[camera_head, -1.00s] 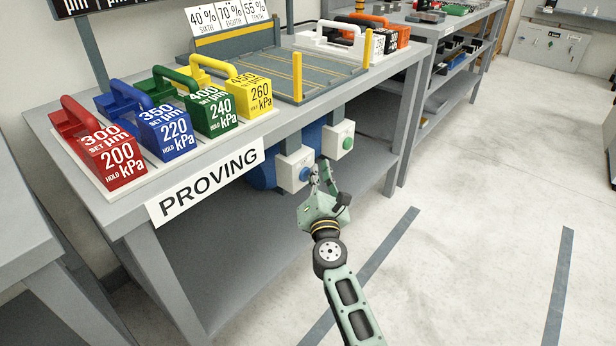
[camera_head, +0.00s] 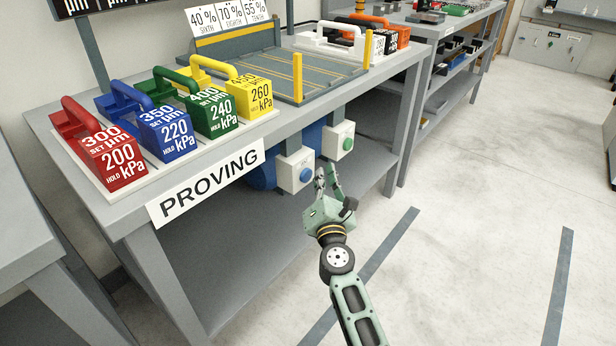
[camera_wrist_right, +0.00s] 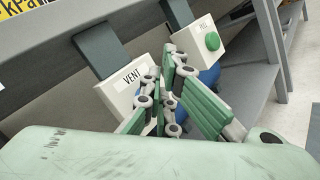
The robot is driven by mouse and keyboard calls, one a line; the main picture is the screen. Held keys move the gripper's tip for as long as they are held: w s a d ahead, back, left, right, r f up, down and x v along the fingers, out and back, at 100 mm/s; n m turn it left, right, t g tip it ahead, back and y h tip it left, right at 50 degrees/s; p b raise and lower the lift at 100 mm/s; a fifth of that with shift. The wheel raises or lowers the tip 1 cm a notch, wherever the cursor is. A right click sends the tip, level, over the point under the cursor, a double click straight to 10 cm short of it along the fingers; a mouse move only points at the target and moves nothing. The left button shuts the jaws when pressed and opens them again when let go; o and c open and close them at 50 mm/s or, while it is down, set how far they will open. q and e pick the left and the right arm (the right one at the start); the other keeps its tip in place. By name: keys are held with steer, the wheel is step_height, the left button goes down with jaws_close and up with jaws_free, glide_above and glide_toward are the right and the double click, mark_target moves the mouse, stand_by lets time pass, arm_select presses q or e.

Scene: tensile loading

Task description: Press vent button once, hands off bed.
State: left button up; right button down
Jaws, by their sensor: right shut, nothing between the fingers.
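The vent button (camera_head: 305,174) is a blue knob on a white box (camera_head: 288,172) under the front edge of the proving bench. In the right wrist view that box carries a VENT label (camera_wrist_right: 134,73), and its button is hidden behind my fingers. My right gripper (camera_head: 328,174) is shut and empty. In the head view it is just right of the blue button, with a small gap showing. The bed (camera_head: 325,81) is a grey platform with yellow rails on top of the bench, and no gripper touches it. My left gripper is out of view.
A second white box with a green button (camera_head: 347,144) hangs to the right; it also shows in the wrist view (camera_wrist_right: 212,41). Red (camera_head: 112,160), blue, green and yellow weights stand on the bench (camera_head: 230,148). The floor at right is open.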

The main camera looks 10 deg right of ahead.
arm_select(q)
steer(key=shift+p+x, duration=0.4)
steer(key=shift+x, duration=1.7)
arm_select(e)
steer(key=shift+s+d, duration=0.8)
steer(key=shift+s, duration=0.25)
steer(key=shift+s+d, duration=0.8)
steer(key=shift+s, duration=0.25)
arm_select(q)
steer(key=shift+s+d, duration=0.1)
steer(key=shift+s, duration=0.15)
